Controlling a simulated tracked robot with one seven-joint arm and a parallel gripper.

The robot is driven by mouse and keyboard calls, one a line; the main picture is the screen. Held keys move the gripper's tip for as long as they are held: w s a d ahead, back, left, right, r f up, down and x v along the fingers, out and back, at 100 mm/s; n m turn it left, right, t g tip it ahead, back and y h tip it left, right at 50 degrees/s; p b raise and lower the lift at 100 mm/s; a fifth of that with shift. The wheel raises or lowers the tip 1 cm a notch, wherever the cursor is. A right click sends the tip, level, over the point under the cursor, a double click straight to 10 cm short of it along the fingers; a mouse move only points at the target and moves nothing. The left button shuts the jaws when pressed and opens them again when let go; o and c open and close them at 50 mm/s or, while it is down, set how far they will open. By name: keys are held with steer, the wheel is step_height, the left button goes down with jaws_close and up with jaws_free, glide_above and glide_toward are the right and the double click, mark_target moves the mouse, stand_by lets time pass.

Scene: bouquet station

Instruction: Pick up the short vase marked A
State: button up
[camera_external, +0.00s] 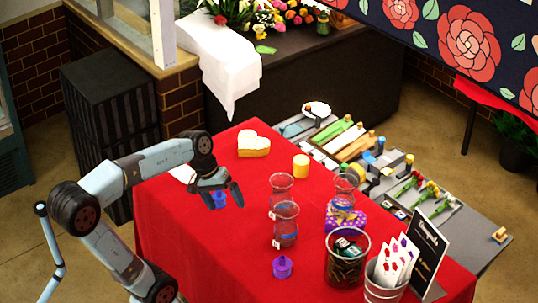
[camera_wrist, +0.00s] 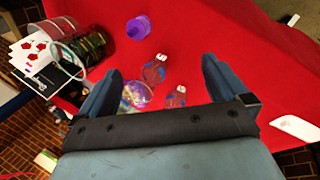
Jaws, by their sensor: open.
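Several short clear glass vases with blue bands stand on the red table. In the external view one stands nearer (camera_external: 286,228), one behind it (camera_external: 281,186), and one to the right (camera_external: 346,184) behind a purple gift box (camera_external: 345,216). The first two carry small white tags whose letters I cannot read. In the wrist view two tagged vases show between my fingers, one higher (camera_wrist: 153,72) and one lower (camera_wrist: 175,98). My gripper (camera_external: 220,194) is open and empty above the table's left part, left of the vases and apart from them; it also shows in the wrist view (camera_wrist: 160,70).
A purple candle-like jar (camera_external: 282,267) stands in front of the vases. A dark glass container (camera_external: 345,258), card bucket (camera_external: 386,281) and black sign (camera_external: 428,256) crowd the right front.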

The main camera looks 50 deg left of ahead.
steer(key=w+a+r+n+h, duration=0.1)
steer(key=w+a+n+h, duration=0.3)
steer(key=w, duration=0.3)
steer(key=w+a+n+h, duration=0.2)
steer(key=w+n+h, duration=0.2)
steer(key=w+n, duration=0.25)
steer(key=w+a+n+t+h, duration=0.4)
steer(key=w+a+n+t, duration=0.4)
steer(key=a, duration=0.5)
steer(key=m+g, duration=0.1)
steer(key=g, duration=0.1)
glide_toward(273, 181)
steer(key=x, duration=0.8)
steer(key=shift+w+f, duration=0.15)
steer(key=shift+s+x, duration=0.1)
steer(key=shift+x, duration=1.2)
steer(key=shift+s+x, duration=0.15)
steer(key=shift+x, duration=1.15)
steer(key=shift+d, duration=0.1)
steer(key=shift+c, duration=0.3)
